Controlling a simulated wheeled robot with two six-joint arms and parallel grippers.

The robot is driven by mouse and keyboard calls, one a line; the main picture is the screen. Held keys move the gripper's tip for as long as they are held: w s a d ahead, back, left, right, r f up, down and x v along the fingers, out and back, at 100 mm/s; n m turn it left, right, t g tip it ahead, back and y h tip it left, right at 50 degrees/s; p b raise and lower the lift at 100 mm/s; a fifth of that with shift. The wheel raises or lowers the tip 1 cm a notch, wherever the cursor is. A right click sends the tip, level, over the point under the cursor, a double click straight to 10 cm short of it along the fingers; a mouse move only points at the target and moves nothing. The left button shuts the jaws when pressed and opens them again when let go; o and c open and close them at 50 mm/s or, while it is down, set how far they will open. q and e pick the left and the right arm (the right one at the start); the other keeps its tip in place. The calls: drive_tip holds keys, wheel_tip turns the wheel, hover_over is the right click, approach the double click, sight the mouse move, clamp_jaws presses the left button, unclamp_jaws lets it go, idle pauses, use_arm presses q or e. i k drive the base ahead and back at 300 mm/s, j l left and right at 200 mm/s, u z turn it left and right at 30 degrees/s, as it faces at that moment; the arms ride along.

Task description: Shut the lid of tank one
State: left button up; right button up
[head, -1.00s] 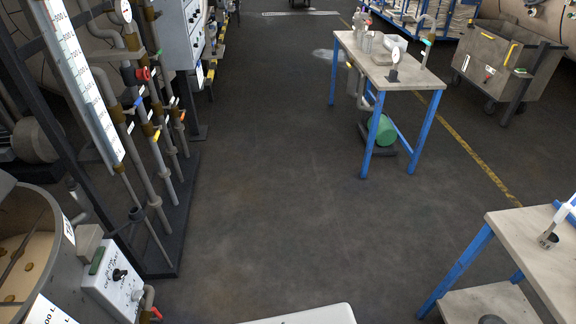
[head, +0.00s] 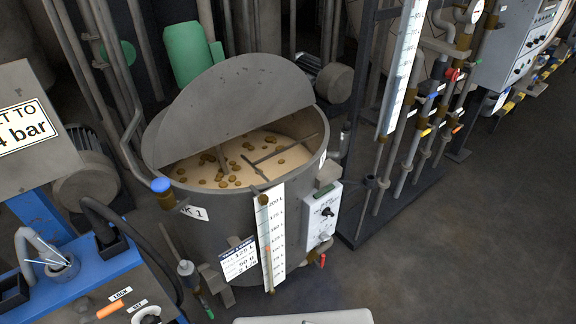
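The tank (head: 205,235) is a grey round vessel left of centre in the head view, with a partly hidden label ending in "K 1". Its lid (head: 235,105) is a grey half-disc that stands tilted up across the top. The front of the mouth is open. Pale liquid (head: 285,145) with brown floating bits and a stirrer bar shows inside. Neither of my grippers is in view.
A level scale (head: 271,235), a sign (head: 239,260) and a control box (head: 322,212) are on the tank's front. A blue bench (head: 95,285) with a lock switch is at lower left. Pipes (head: 405,150) stand to the right. Floor (head: 450,250) is clear at lower right.

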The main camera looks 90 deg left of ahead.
sight(238, 95)
drive_tip(key=u, duration=2.05)
drive_tip(key=k+j+u, duration=0.15)
drive_tip(key=u, duration=0.45)
drive_tip(key=k+j, duration=0.2)
drive_tip(key=j, duration=0.15)
drive_tip(key=k+j, duration=0.2)
drive_tip(key=j, duration=0.2)
drive_tip(key=k+j, duration=0.2)
drive_tip(key=j, duration=0.15)
drive_tip(key=k+j, duration=0.2)
drive_tip(key=j, duration=0.2)
drive_tip(key=i+l+u, duration=0.1)
drive_tip(key=i+l, duration=0.45)
drive_tip(key=l, duration=0.2)
drive_tip(key=i+l+u, duration=0.15)
drive_tip(key=i+l, duration=0.15)
drive_tip(key=l, duration=0.1)
